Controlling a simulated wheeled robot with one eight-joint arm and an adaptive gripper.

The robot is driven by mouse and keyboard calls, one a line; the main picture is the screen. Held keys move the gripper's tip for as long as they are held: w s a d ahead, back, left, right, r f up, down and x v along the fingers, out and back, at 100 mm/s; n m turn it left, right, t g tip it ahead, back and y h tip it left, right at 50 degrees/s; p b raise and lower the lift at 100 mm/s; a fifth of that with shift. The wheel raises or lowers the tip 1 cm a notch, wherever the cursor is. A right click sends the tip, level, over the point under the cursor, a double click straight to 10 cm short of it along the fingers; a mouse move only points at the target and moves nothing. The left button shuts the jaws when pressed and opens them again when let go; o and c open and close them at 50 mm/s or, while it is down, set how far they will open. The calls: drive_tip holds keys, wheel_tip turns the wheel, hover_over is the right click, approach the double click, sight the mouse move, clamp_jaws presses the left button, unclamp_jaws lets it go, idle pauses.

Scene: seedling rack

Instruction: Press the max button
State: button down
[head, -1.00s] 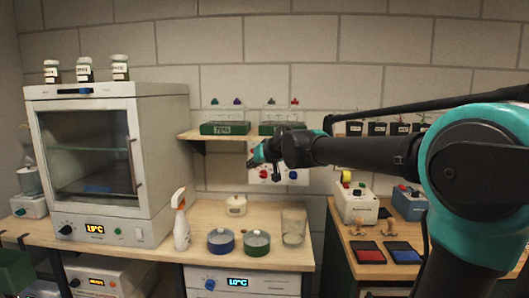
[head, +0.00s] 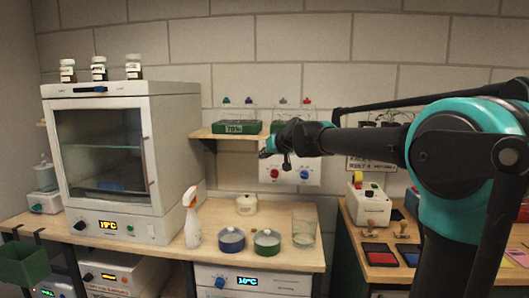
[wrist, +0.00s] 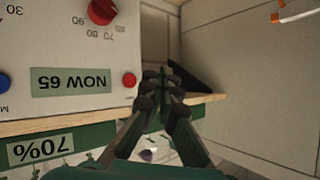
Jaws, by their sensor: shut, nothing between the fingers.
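In the wrist view the panel shows upside down, with a red dial (wrist: 102,11), a "NOW 65" label (wrist: 72,82), the red button (wrist: 129,80) and, cut by the left edge, the blue button (wrist: 3,80). Beside the blue button only an "M" of its label shows, so I cannot tell which word it is. My gripper (wrist: 163,76) is shut and empty, beside the panel's red-button side, apart from both buttons. In the head view my gripper (head: 265,154) is before the panel's upper left.
A wooden shelf (head: 200,134) with a green "70%" tray (head: 237,127) is just above the panel. Below are a spray bottle (head: 192,222), blue and green dishes, a lidded pot and a glass beaker (head: 304,230) on the bench. An oven (head: 172,150) stands at left.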

drive_tip(key=shift+w+d, duration=0.1)
drive_tip(key=shift+w, duration=2.15)
drive_tip(key=shift+w, duration=0.15)
drive_tip(key=shift+w, duration=0.3)
drive_tip(key=shift+w, duration=0.35)
idle(0.6)
drive_tip(key=shift+s, duration=0.8)
drive_tip(key=shift+s, duration=2.5)
